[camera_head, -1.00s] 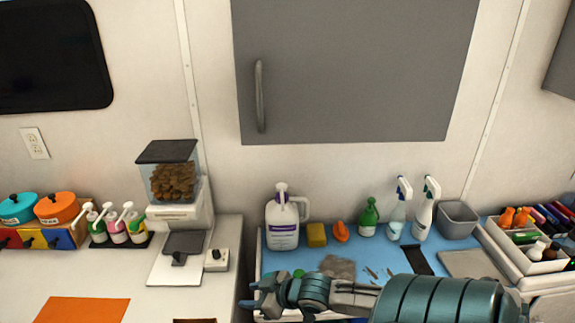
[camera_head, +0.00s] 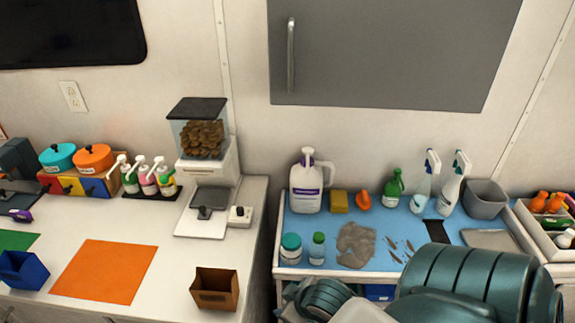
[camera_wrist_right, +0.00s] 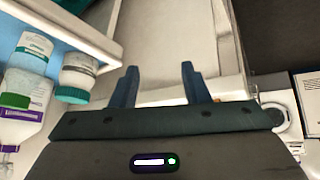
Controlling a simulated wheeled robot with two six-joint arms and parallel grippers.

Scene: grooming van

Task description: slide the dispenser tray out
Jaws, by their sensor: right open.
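The dispenser (camera_head: 208,163) stands at the back of the white counter, with a dark lid and a clear hopper of brown pieces. Its dark grey tray (camera_head: 212,198) sits on the pale base below the spout. A small box with a knob (camera_head: 240,215) is beside the base. My right gripper (camera_head: 285,300) is at the bottom of the head view, near the front left corner of the blue-topped cart, away from the dispenser. The right wrist view shows its two fingers (camera_wrist_right: 160,88) apart, with nothing between them. My left gripper is not in view.
A brown open box (camera_head: 215,290) and an orange mat (camera_head: 105,271) lie on the counter before the dispenser. Pump bottles (camera_head: 147,178) stand to its left. The blue-topped cart (camera_head: 300,232) holds bottles and tools. A gap separates counter and cart.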

